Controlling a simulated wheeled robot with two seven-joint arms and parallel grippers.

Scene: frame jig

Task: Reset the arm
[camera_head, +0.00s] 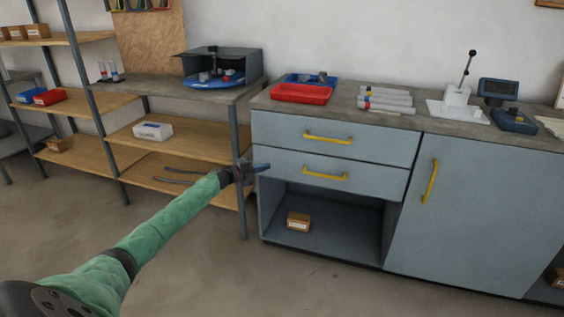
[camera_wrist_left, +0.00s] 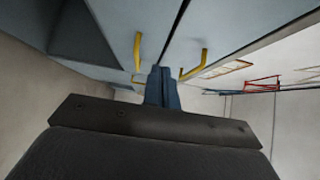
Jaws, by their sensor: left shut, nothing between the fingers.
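My left arm, in a green sleeve, reaches in from the lower left in the head view. Its gripper (camera_head: 260,168) is in front of the left edge of the grey-blue cabinet (camera_head: 375,135), near the lower drawer. The fingers are shut with nothing between them. They also show in the left wrist view (camera_wrist_left: 161,88), pressed together, with yellow handles beyond on both sides. My right gripper is not in view.
A red tray (camera_head: 301,93) and a blue tray (camera_head: 318,78) sit on the worktop. Below the two drawers is an open bay with a small cardboard box (camera_head: 298,221). Metal-post shelving (camera_head: 165,135) stands to the left. The floor in front is clear.

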